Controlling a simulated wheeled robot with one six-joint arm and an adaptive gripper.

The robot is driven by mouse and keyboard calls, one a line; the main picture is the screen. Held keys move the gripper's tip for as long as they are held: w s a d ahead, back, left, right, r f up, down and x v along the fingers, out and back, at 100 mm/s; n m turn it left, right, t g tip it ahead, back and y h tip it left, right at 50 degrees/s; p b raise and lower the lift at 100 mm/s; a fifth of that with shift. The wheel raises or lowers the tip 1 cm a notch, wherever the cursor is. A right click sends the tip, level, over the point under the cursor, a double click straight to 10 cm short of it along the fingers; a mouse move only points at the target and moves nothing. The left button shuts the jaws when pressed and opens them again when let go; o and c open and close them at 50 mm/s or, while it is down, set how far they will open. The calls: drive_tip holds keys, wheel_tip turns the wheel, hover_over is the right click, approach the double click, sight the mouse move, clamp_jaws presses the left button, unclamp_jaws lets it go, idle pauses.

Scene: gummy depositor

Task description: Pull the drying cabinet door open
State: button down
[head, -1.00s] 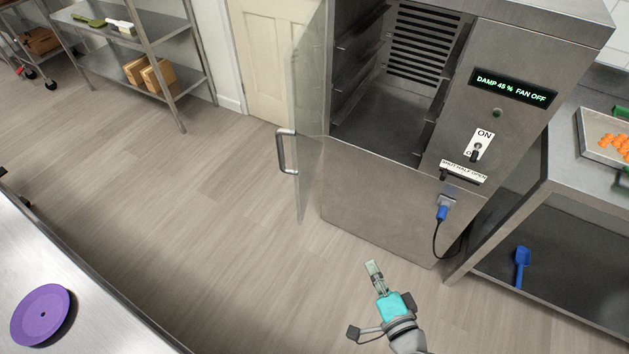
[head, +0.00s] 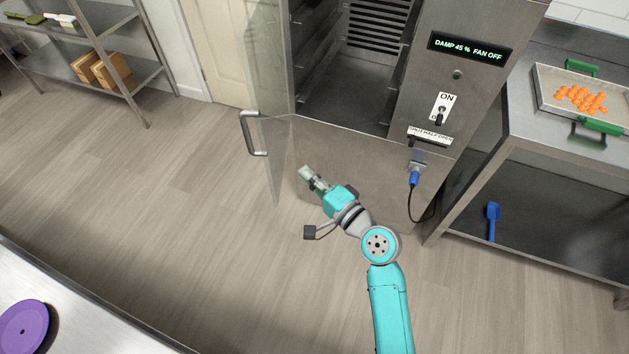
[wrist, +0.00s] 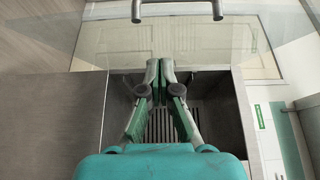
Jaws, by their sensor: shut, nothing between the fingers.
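The drying cabinet (head: 340,165) is a steel box with a dark racked inside. Its clear glass door (head: 273,120) stands swung open on the left side, showing the inside. A metal bar handle (head: 249,133) sits on the door's outer left edge. My gripper (head: 304,173) is shut and empty in front of the cabinet's lower panel, to the right of the handle and apart from it. In the wrist view, my gripper (wrist: 160,64) points toward the glass (wrist: 180,40), and the handle (wrist: 178,8) crosses the top edge beyond the fingertips.
A display (head: 466,48) reads "DAMP 45 % FAN OFF", above a switch (head: 440,113) and a blue plug (head: 414,176). A steel table (head: 515,130) with a tray of orange gummies (head: 545,92) stands right. A purple disc (head: 22,330) lies front left. Floor left of the door is clear.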

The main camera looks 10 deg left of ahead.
sight(268, 153)
drive_tip(key=w+a, duration=0.1)
drive_tip(key=a, duration=0.1)
drive_tip(key=w+a, duration=0.1)
drive_tip(key=a, duration=0.1)
drive_tip(key=w+a, duration=0.1)
drive_tip(key=a, duration=0.2)
drive_tip(key=shift+w, duration=0.2)
drive_tip(key=shift+a, duration=0.4)
drive_tip(key=w+a, duration=0.1)
drive_tip(key=a, duration=1.6)
drive_tip(key=shift+w+a, duration=0.15)
